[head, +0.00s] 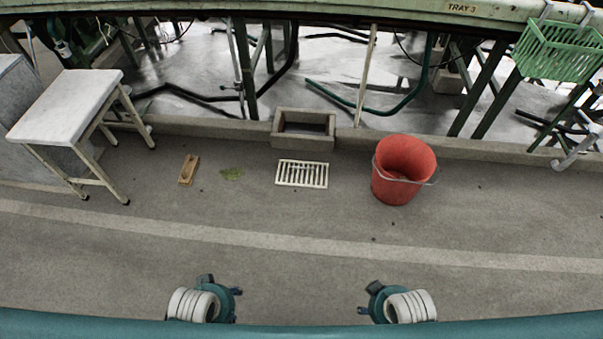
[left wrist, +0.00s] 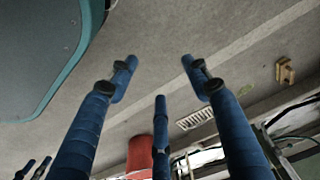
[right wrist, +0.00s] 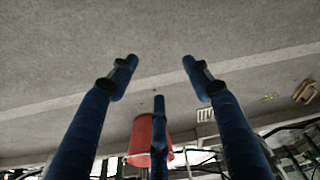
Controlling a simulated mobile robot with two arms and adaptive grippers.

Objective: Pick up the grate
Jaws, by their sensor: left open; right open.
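The grate (head: 302,174) is a pale slotted rectangle lying flat on the concrete floor, just in front of a square drain box (head: 303,128) with a dark opening. The grate also shows in the left wrist view (left wrist: 195,117) and partly, behind a finger, in the right wrist view (right wrist: 205,115). My left gripper (head: 238,291) and my right gripper (head: 362,310) are low in the head view, well short of the grate. In the wrist views the blue fingers of the left gripper (left wrist: 158,62) and right gripper (right wrist: 160,62) are spread apart with nothing between them.
A red bucket (head: 402,170) stands right of the grate. A wooden brush-like block (head: 188,169) and a green smear (head: 231,174) lie to its left. A white-topped stool (head: 66,103) stands far left. A low curb and green tray frame run behind. Floor in front is clear.

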